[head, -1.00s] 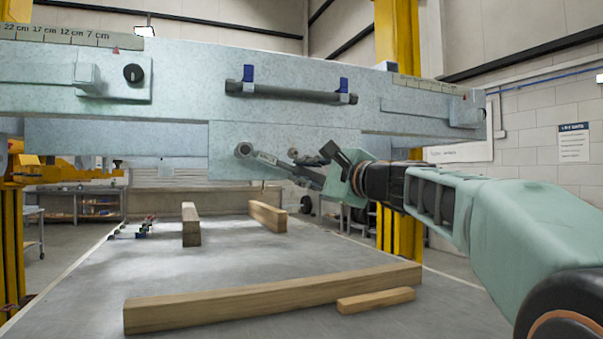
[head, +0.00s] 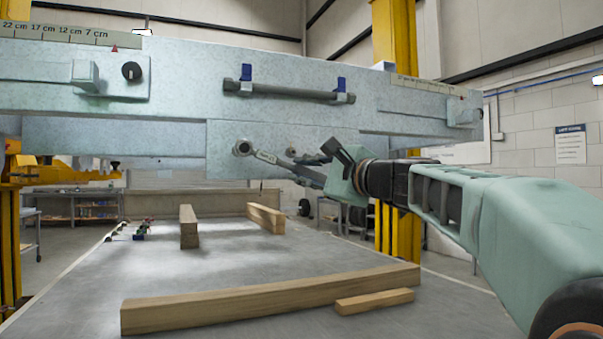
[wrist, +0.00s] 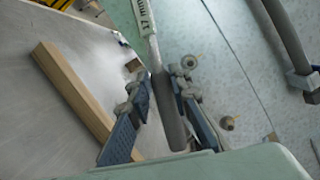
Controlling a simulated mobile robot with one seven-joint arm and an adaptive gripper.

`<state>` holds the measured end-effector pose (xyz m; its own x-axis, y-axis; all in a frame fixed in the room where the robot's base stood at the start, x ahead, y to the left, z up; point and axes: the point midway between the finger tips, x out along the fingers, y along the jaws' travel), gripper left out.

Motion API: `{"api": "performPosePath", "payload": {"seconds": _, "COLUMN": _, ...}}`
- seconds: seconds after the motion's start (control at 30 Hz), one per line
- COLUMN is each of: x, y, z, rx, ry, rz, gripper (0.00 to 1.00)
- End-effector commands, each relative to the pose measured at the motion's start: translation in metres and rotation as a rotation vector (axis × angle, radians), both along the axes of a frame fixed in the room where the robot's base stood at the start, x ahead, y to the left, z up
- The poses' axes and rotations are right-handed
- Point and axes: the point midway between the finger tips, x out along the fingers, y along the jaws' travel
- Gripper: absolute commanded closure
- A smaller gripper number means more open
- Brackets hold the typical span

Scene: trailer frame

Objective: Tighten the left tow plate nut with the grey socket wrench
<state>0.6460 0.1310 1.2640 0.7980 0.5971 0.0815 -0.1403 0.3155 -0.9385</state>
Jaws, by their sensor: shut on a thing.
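The grey socket wrench (head: 265,156) lies against the galvanised tow plate (head: 222,165) in the head view. Its round head is at the plate's left side, where the left nut sits hidden behind it. The handle slants down to the right. My gripper (head: 308,170) is shut on that handle. In the wrist view the wrench's grey handle (wrist: 171,115) runs between the blue-padded fingers of my gripper (wrist: 164,98), and a label reading 17 mm shows farther up. A bolt (wrist: 229,122) sticks out of the plate beside the right finger, apart from it.
A bar with blue clips (head: 290,91) is fixed on the beam above. Wooden blocks (head: 270,300) lie on the grey table (head: 150,275) below, with several small items at its left edge. A yellow post (head: 397,45) stands behind my arm. The space below the plate is open.

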Motion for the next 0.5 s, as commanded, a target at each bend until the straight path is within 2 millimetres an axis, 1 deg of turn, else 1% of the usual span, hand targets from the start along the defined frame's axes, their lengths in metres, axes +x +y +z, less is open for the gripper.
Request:
{"api": "performPosePath", "payload": {"seconds": 0.33, "x": -0.003, "y": -0.001, "z": 0.002, "rx": 0.001, "ry": -0.003, "rz": 0.0, "gripper": 1.0}}
{"api": "performPosePath", "payload": {"seconds": 0.5, "x": -0.013, "y": -0.005, "z": 0.001, "rx": 0.001, "ry": -0.005, "rz": 0.0, "gripper": 1.0}}
